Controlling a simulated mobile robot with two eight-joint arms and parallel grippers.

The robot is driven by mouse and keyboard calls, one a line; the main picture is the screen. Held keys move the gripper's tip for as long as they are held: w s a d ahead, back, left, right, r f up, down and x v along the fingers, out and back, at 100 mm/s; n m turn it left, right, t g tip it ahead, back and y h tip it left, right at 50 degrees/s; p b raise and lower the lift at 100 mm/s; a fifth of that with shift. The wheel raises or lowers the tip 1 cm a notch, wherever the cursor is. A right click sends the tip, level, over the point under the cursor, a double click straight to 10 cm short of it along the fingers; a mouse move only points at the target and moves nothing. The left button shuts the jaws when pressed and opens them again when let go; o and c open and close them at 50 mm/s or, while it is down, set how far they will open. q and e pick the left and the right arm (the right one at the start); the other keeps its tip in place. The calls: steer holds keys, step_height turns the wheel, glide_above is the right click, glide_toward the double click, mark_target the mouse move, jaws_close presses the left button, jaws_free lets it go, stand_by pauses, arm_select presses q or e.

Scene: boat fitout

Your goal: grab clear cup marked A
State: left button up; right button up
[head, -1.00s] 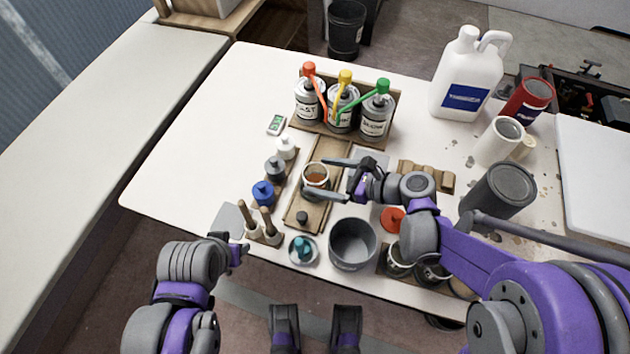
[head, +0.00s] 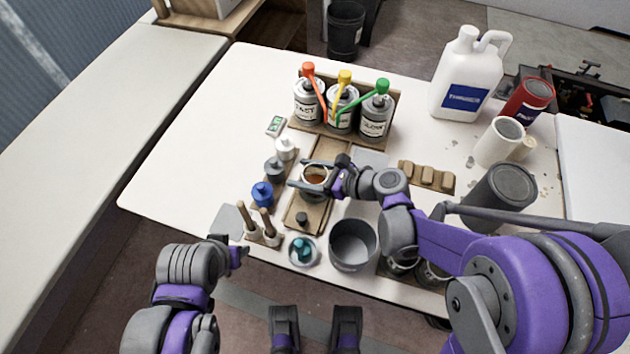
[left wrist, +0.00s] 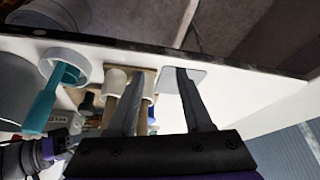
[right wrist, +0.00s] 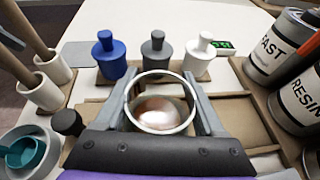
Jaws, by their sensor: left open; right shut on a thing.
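The clear cup (head: 315,178) stands on the wooden board in the middle of the table, with amber-brown liquid in it. Its round rim also shows in the right wrist view (right wrist: 160,103). No letter A is readable on it. My right gripper (head: 308,178) is shut on the cup, one finger on each side. In the right wrist view the fingers (right wrist: 163,100) press against the cup's walls. My left gripper (head: 236,248) is open and empty near the table's front left edge. Its two fingers show in the left wrist view (left wrist: 158,98).
The table's left side is clear.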

steer(key=c, duration=0.5)
steer(key=shift+r, duration=0.1)
